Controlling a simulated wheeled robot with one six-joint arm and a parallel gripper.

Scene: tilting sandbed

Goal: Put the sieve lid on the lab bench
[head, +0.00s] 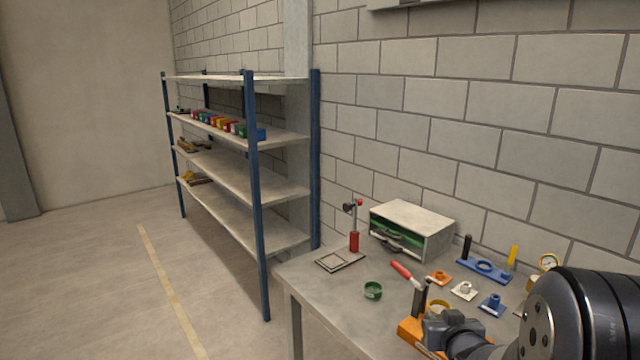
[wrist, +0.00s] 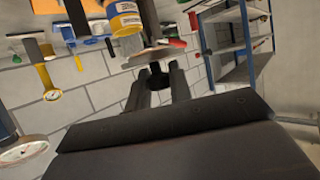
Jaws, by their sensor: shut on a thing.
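My gripper (wrist: 158,72) is shut on the dark knob of a grey disc, which looks like the sieve lid (wrist: 152,54). The disc shows nearly edge-on just beyond the fingertips in the wrist view. In the head view my dark gripper (head: 455,332) is over the near right part of a grey-topped bench (head: 335,300); I cannot make out the lid there. I cannot tell from these views how high the lid is above the bench top.
A small drawer cabinet (head: 420,225), a red-based stand (head: 354,240), a green ring (head: 373,291), an orange clamp fixture (head: 412,332) and blue parts (head: 485,270) crowd the bench. Its front left top is fairly clear. A blue-posted shelf (head: 252,190) stands beyond, with open floor left.

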